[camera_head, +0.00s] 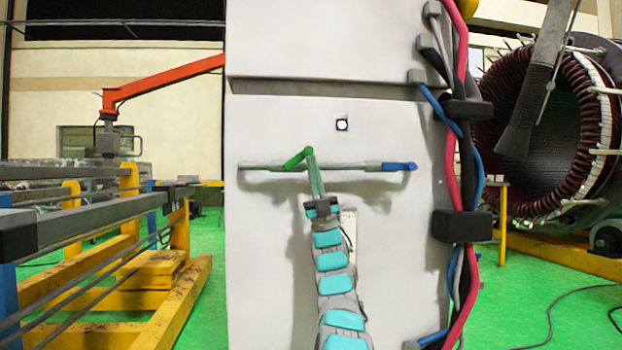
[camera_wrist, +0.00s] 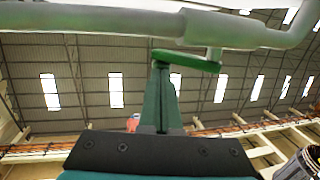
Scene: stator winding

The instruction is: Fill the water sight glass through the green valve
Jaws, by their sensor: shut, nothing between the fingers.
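The green valve (camera_head: 298,158) is a short green lever on a horizontal grey pipe on a pale cabinet front. In the head view the lever slants up to the right. In the wrist view the green lever (camera_wrist: 187,61) hangs below the pipe on a short stem. My gripper (camera_head: 314,172) is shut and empty, reaching up from below; its greenish fingers (camera_wrist: 160,85) end at the lever's free end. I cannot tell whether they touch.
A blue lever (camera_head: 398,166) is at the pipe's right end. Red and blue cables (camera_head: 465,200) run down the cabinet's right edge. A large stator (camera_head: 545,130) stands at right, yellow and grey frames (camera_head: 150,270) at left. The cabinet front (camera_head: 270,250) beside my arm is clear.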

